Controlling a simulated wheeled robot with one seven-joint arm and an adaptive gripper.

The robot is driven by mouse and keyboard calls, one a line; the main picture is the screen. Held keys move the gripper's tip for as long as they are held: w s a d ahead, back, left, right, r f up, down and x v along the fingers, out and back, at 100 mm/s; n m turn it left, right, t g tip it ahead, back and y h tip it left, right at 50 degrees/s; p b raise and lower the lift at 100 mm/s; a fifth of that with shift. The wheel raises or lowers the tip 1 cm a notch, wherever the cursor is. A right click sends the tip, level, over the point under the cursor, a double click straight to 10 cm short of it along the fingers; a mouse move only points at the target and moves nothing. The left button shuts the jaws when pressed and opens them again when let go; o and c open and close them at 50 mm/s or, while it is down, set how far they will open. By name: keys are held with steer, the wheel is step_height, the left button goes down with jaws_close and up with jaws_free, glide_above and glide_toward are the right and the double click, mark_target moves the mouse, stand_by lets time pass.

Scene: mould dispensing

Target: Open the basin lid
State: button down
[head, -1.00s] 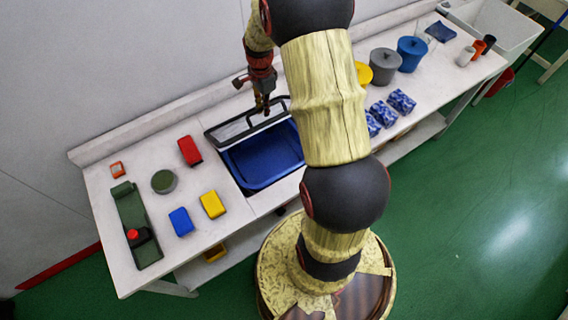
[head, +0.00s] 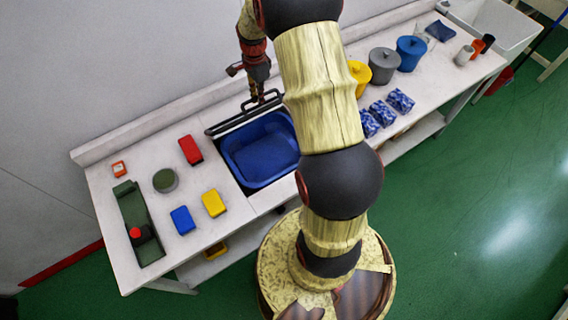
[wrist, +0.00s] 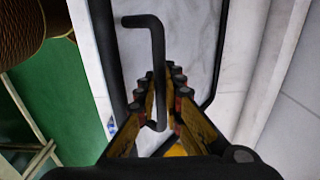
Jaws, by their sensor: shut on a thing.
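The blue basin (head: 262,152) is set into the worktop and its inside is open to view. The lid (head: 238,120), a dark-framed panel, stands up at the basin's back edge and looks nearly edge-on in the head view. In the wrist view its pale panel (wrist: 193,28) lies between dark frame bars. The black bar handle (wrist: 156,50) runs between the fingers. My gripper (head: 257,98) is shut on this handle; it also shows in the wrist view (wrist: 163,92). The lid's right end is hidden behind my arm.
Left of the basin are a red box (head: 190,150), a yellow box (head: 213,203), a blue box (head: 182,220) and a green round tin (head: 164,181). Right of my arm stand a grey pot (head: 383,66) and a blue pot (head: 410,54). The wall rises close behind the worktop.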

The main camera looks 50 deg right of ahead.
steer(key=shift+w, duration=0.15)
steer(key=shift+w+d+r+p, duration=0.25)
steer(key=shift+w+r+p, duration=0.2)
steer(key=shift+w, duration=0.4)
steer(key=shift+w+d+r+p, duration=0.25)
steer(key=shift+w+r, duration=0.25)
steer(key=shift+w, duration=0.35)
steer(key=shift+w+d+r+p, duration=0.15)
steer(key=shift+w+r+p, duration=0.1)
steer(key=shift+w, duration=0.4)
steer(key=shift+w+d+r+p, duration=0.1)
steer(key=shift+w+r+p, duration=0.2)
steer(key=shift+w, duration=0.35)
steer(key=shift+w+d+r+p, duration=0.15)
steer(key=shift+w+r+p, duration=0.1)
steer(key=shift+w, duration=0.4)
steer(key=shift+w, duration=0.1)
steer(key=shift+w+d+r+p, duration=0.15)
steer(key=shift+w+r+p, duration=0.05)
steer(key=shift+w, duration=0.45)
steer(key=shift+w+d+r+p, duration=0.15)
steer(key=shift+w+d+p, duration=0.05)
steer(key=shift+w, duration=0.45)
steer(key=shift+w+d+r+p, duration=0.15)
steer(key=shift+w+r+p, duration=0.05)
steer(key=shift+w, duration=0.45)
